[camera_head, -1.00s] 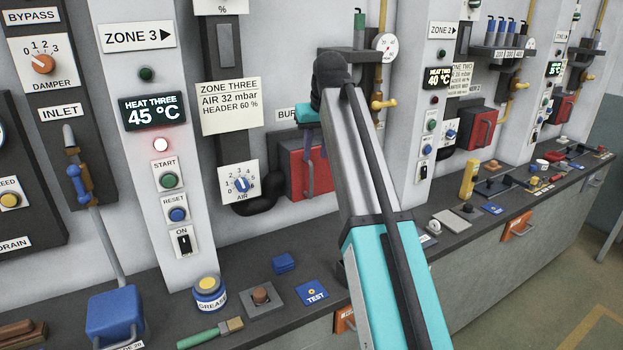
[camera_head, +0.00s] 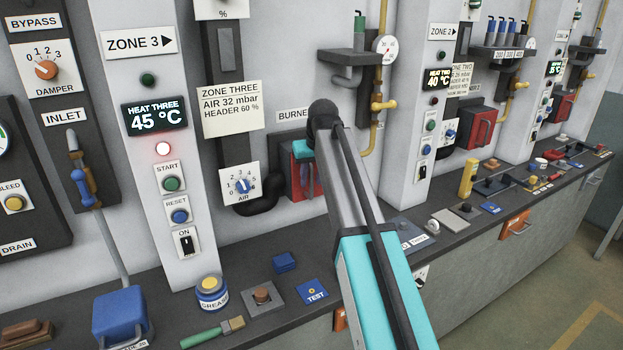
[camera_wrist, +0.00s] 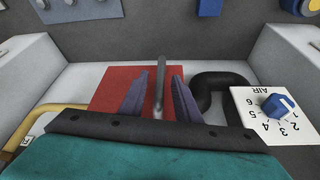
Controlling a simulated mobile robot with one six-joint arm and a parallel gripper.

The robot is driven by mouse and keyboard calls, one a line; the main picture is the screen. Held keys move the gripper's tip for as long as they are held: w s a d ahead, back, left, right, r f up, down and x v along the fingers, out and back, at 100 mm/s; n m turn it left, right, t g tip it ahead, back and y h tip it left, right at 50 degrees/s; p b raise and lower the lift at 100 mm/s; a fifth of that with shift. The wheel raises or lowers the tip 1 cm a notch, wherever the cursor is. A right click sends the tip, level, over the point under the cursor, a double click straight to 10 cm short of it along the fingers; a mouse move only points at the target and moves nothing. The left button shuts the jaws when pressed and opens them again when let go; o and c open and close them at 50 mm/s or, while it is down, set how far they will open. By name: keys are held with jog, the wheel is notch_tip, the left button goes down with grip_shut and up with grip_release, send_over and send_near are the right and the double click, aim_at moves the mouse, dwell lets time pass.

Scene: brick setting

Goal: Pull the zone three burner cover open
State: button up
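The zone three burner cover (camera_head: 296,182) is a red panel on the wall below the "BURNER" label, partly hidden by my arm. It looks closed. In the wrist view the red cover (camera_wrist: 110,88) lies straight ahead, with its upright grey bar handle (camera_wrist: 160,75) in the middle. My gripper (camera_wrist: 158,88) is open, with one purple finger on each side of the handle and visible gaps to it. In the head view my gripper (camera_head: 305,172) is in front of the cover, mostly hidden behind my wrist.
A black curved pipe (camera_head: 262,200) and the AIR dial (camera_head: 240,184) are left of the cover. A yellow gas pipe (camera_head: 373,125) with a valve runs on its right. The bench below holds a grease tin (camera_head: 211,293) and a blue TEST plate (camera_head: 313,292).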

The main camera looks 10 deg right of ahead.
jog(key=shift+w+f, duration=0.2)
jog(key=shift+f, duration=0.35)
grip_shut()
jog(key=shift+s+a, duration=0.1)
jog(key=shift+a, duration=0.05)
